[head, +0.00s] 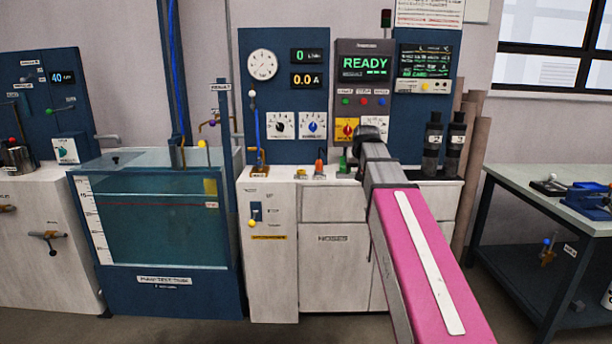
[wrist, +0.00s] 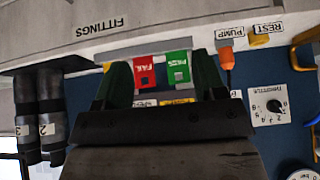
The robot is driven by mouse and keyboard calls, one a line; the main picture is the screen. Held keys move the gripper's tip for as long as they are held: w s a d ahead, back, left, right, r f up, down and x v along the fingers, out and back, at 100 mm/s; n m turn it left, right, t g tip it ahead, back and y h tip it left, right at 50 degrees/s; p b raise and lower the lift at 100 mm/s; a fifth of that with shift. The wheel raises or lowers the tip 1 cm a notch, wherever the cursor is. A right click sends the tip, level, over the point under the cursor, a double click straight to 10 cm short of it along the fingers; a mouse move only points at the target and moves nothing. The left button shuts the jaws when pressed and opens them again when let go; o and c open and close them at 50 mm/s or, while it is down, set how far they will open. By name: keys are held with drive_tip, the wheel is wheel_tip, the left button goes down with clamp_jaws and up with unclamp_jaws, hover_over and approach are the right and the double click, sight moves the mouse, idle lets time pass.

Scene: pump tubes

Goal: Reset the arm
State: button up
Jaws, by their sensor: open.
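My pink and grey arm reaches from the lower right to the pump bench in the head view. My gripper (head: 368,132) is at its far end, before the control panel, and its fingers are mostly hidden there. In the wrist view, which looks upside down, my gripper (wrist: 157,75) shows two dark fingers spread apart. No held object shows between them. Beyond and between the fingers are a red FAIL tag (wrist: 144,74) and a green PASS tag (wrist: 179,68). I cannot tell from the frames whether the fingers touch anything.
An orange plug (head: 319,167) stands on the bench beside the PUMP label. Two dark cylinders (head: 433,145) stand at the bench's right. The panel screen (head: 363,64) reads READY. A water tank (head: 160,220) is to the left; a side table (head: 560,200) is to the right.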

drive_tip(key=s+f+g, duration=0.2)
drive_tip(key=s+f, duration=0.7)
drive_tip(key=f, duration=0.3)
drive_tip(key=s+f+g, duration=0.2)
drive_tip(key=s+f, duration=0.7)
drive_tip(key=f, duration=0.4)
drive_tip(key=s+f+g, duration=0.2)
drive_tip(key=s+f, duration=0.6)
drive_tip(key=f, duration=0.4)
drive_tip(key=shift+s+f+g, duration=0.3)
drive_tip(key=shift+s+g, duration=0.1)
drive_tip(key=shift+o, duration=0.4)
